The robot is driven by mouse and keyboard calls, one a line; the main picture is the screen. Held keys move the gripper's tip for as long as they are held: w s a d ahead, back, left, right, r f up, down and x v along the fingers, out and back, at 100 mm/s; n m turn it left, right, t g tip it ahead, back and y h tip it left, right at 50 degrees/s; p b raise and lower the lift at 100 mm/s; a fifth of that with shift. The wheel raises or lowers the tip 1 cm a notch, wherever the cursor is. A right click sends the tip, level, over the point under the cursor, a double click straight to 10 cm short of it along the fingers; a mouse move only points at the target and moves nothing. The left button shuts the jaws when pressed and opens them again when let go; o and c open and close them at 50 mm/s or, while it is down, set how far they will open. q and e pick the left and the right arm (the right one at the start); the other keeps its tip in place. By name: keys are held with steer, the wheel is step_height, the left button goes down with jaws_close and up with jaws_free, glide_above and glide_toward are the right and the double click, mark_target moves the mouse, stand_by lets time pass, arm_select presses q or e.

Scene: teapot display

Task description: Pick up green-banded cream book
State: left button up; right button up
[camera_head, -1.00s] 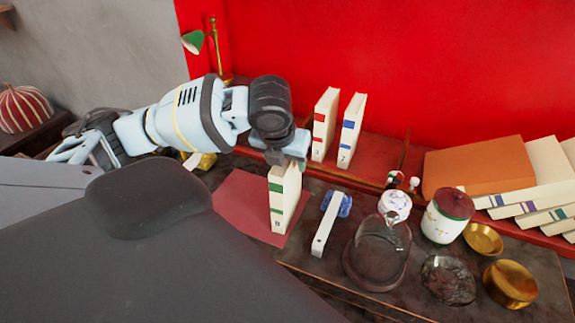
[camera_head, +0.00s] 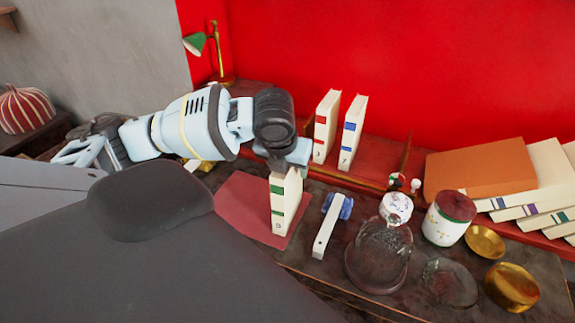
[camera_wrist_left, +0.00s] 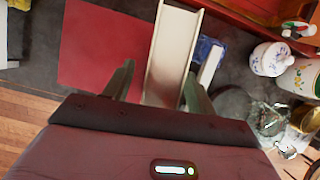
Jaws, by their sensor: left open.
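The green-banded cream book (camera_head: 284,207) stands upright on the red mat (camera_head: 240,203) in the head view. My left gripper (camera_head: 281,170) is at the top of this book, its jaws open. In the left wrist view the book (camera_wrist_left: 175,55) runs between the two spread fingers of my left gripper (camera_wrist_left: 157,88), with a finger to each side of it. The book's lower part is partly hidden behind the gripper there. Whether the fingers touch the book I cannot tell. My right gripper is not in view.
A white block-like item (camera_head: 327,228) and a blue object (camera_head: 346,208) are right of the book. A glass dome (camera_head: 378,256), a lidded jar (camera_head: 448,218) and brass dishes (camera_head: 511,287) stand farther right. Two cream books (camera_head: 325,126) stand on the red shelf behind.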

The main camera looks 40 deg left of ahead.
arm_select(q)
steer(key=shift+f, duration=0.1)
stand_by(0.4)
steer(key=shift+c, duration=0.5)
jaws_close()
